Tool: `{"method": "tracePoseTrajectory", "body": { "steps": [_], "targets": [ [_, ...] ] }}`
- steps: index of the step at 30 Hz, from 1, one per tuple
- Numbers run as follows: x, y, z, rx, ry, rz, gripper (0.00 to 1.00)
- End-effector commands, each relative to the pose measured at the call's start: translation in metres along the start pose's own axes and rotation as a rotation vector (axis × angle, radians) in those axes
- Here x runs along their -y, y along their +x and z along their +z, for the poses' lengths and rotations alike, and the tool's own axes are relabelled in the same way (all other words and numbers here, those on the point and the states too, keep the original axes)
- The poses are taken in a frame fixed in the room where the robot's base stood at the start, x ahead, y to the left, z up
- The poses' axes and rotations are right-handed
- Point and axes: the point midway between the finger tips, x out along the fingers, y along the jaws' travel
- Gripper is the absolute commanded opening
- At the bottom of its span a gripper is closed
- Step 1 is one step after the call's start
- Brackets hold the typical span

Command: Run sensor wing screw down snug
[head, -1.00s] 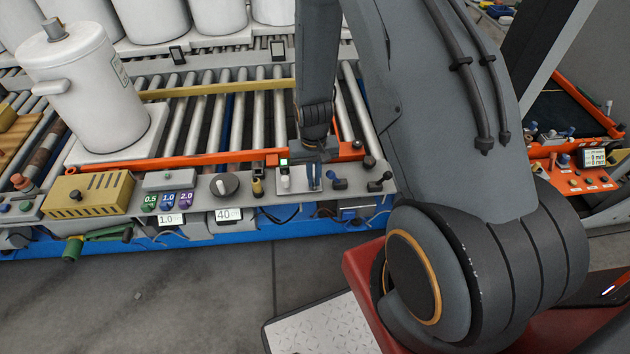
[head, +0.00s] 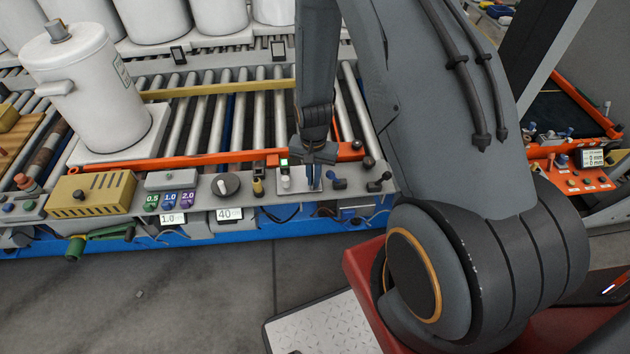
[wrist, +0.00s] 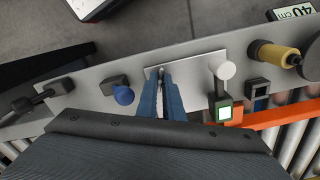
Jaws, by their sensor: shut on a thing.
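My gripper (wrist: 161,76) points down at a light plate (wrist: 205,66) on the grey control ledge. Its blue fingers are shut, with the tips together over the plate. They close on a small thing, taken to be the sensor wing screw, which the fingers almost wholly hide. In the head view my gripper (head: 314,184) is at the plate, between a white-capped post (head: 285,182) and a blue knob (head: 338,183). The white-capped post also shows in the wrist view (wrist: 225,72), beside a lit green indicator (wrist: 224,113). How far down the screw sits cannot be seen.
The blue knob (wrist: 123,95) and a black lever (wrist: 45,95) stand close to the fingers on one side. A yellow-handled knob (wrist: 280,54) is beyond the post. An orange rail (head: 220,157) and rollers lie behind the ledge. A white tank (head: 85,90) stands left.

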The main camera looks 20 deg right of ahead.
Motion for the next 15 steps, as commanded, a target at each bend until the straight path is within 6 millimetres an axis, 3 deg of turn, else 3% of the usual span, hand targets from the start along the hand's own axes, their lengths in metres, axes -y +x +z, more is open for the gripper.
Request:
{"method": "tracePoseTrajectory", "body": {
  "steps": [5,15],
  "targets": [
    [0.0006,-0.0009,-0.0009,-0.002,0.127,-0.002,0.0],
    [0.0006,-0.0007,-0.001,-0.002,0.153,-0.002,0.0]
  ]
}}
